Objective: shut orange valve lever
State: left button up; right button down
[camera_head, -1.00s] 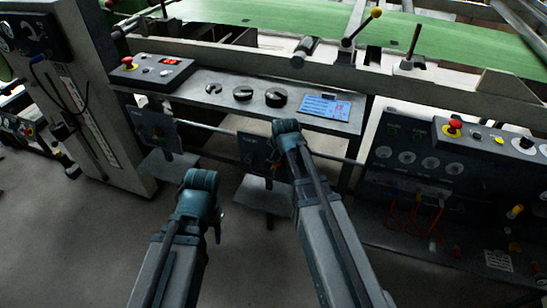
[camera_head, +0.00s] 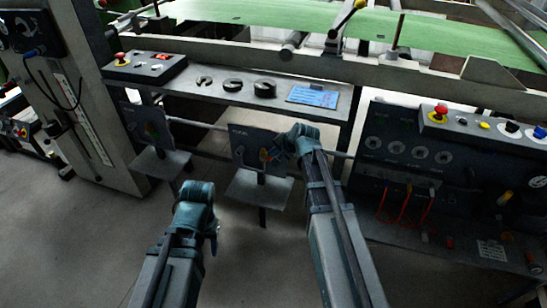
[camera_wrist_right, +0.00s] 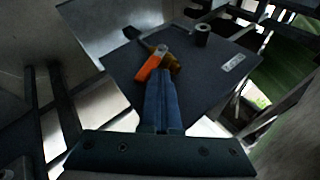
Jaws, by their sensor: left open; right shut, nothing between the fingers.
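The orange valve lever (camera_wrist_right: 149,67) is on a brass valve on a dark upright panel (camera_wrist_right: 205,85), tilted in the right wrist view. My left gripper (camera_head: 214,240) is open and empty, low and away from the panels.
A second panel (camera_head: 146,122) with a greenish fitting stands to the left. Behind are a ledge with black knobs (camera_head: 233,85) and a blue display (camera_head: 313,96). A control console (camera_head: 405,140) stands right. Floor (camera_head: 90,235) is clear at lower left.

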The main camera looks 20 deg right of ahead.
jog(key=shift+s+d+f+m+t+y+b, duration=0.15)
jog(key=shift+s+d+f+t+y+b, duration=0.3)
jog(key=shift+b, duration=0.75)
jog(key=shift+s+d+f+m+t+y+b, duration=0.15)
jog(key=shift+d+f+t+y+b, duration=0.25)
jog(key=shift+f+b, duration=0.6)
jog(key=shift+s+d, duration=0.1)
jog(key=shift+b, duration=0.4)
